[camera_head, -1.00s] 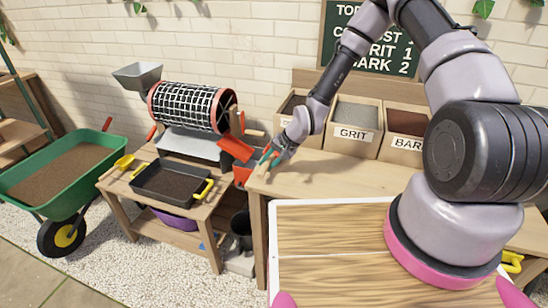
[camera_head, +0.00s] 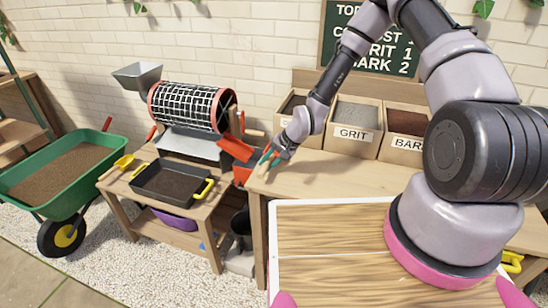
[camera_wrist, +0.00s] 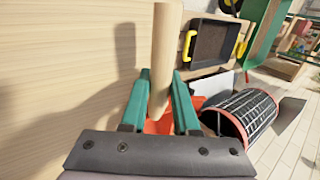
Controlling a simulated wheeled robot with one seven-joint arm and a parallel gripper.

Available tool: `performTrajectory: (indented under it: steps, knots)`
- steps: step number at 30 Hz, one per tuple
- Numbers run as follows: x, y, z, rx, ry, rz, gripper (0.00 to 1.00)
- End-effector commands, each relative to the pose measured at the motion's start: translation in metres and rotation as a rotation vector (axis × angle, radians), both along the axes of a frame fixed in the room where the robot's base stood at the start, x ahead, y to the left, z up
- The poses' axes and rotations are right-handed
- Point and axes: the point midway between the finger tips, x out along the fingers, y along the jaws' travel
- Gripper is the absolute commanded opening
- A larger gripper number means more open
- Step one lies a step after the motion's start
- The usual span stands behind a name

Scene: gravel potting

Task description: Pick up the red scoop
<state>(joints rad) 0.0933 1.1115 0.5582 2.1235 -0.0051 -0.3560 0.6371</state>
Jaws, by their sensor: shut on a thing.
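My gripper (camera_head: 269,158), with green fingers, is at the left end of the wooden bench. In the wrist view my gripper (camera_wrist: 160,76) is shut on the wooden handle of the red scoop (camera_wrist: 166,48), one finger on each side. The handle sticks out past the fingertips. A red part of the scoop shows between the fingers; the rest is hidden by my gripper. In the head view only the pale handle end (camera_head: 263,169) shows clearly. I cannot tell whether the scoop touches the bench.
The drum sieve (camera_head: 190,107) with its red chute (camera_head: 235,149) stands close left of my gripper. A black tray (camera_head: 172,185) with yellow handles sits on the low table. The grit bin (camera_head: 354,134) stands behind. The bench top (camera_head: 330,175) is clear to the right.

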Motion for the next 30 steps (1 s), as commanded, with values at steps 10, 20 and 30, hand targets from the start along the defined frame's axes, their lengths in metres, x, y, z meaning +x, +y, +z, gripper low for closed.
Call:
performTrajectory:
  steps: [10,20,30]
  knots:
    - [0.000,0.000,0.000,0.000,-0.002,0.000,0.00]
    - [0.002,0.000,0.017,0.001,-0.004,0.000,0.00]
    - [0.001,0.000,0.082,-0.001,-0.005,-0.001,0.00]
